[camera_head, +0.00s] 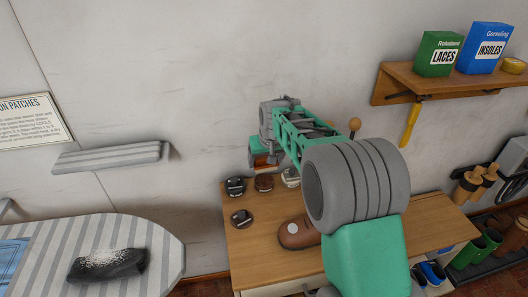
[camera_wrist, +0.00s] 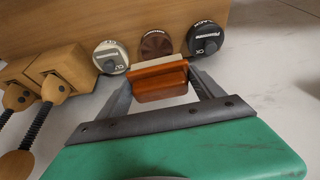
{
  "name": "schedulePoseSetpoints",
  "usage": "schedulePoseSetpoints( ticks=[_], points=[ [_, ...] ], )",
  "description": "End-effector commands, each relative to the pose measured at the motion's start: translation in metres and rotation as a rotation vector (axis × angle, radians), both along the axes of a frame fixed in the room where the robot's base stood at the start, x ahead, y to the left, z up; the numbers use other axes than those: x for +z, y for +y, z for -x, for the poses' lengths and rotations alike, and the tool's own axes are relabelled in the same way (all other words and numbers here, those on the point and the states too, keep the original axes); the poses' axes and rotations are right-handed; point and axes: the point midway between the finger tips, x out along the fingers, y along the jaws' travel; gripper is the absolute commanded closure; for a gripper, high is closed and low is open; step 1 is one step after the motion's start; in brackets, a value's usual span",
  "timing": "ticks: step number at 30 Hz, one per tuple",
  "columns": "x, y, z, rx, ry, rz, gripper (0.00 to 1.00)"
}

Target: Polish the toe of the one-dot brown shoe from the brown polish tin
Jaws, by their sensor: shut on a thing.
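My gripper (camera_wrist: 162,84) is shut on an orange-brown block with a pale strip (camera_wrist: 160,75), which looks like a brush or applicator. In the head view my gripper (camera_head: 263,158) holds it above the back of the wooden bench. The brown tin (camera_wrist: 156,45) stands just beyond the block in the wrist view; it also shows in the head view (camera_head: 264,183) between a black and a pale tin. A brown shoe (camera_head: 298,234) with one pale dot lies nearer on the bench, partly hidden behind my arm.
A pale tin (camera_wrist: 110,57) and a black tin (camera_wrist: 207,38) flank the brown one. Another dark tin (camera_head: 241,218) sits nearer on the bench (camera_head: 255,257). Wooden blocks with springs and knobs (camera_wrist: 65,70) stand left in the wrist view. A wall shelf (camera_head: 440,83) is at right.

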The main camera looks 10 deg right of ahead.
Motion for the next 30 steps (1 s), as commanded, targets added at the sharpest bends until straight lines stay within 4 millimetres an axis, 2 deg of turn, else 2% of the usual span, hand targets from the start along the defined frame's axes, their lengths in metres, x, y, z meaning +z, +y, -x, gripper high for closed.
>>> schedulePoseSetpoints(
  ticks=[1, 3, 6, 11, 21, 30],
  points=[
    [-0.003, 0.000, -0.011, 0.003, 0.002, 0.000, 0.56],
    [-0.007, 0.000, -0.021, 0.006, 0.000, 0.000, 0.56],
    [-0.012, 0.001, -0.026, 0.009, -0.001, 0.000, 0.56],
    [-0.024, 0.002, -0.025, 0.010, 0.000, 0.000, 0.56],
    [-0.065, 0.003, -0.025, 0.011, 0.000, 0.000, 0.56],
    [-0.070, 0.003, -0.025, 0.011, -0.002, 0.000, 0.56]
  ],
)
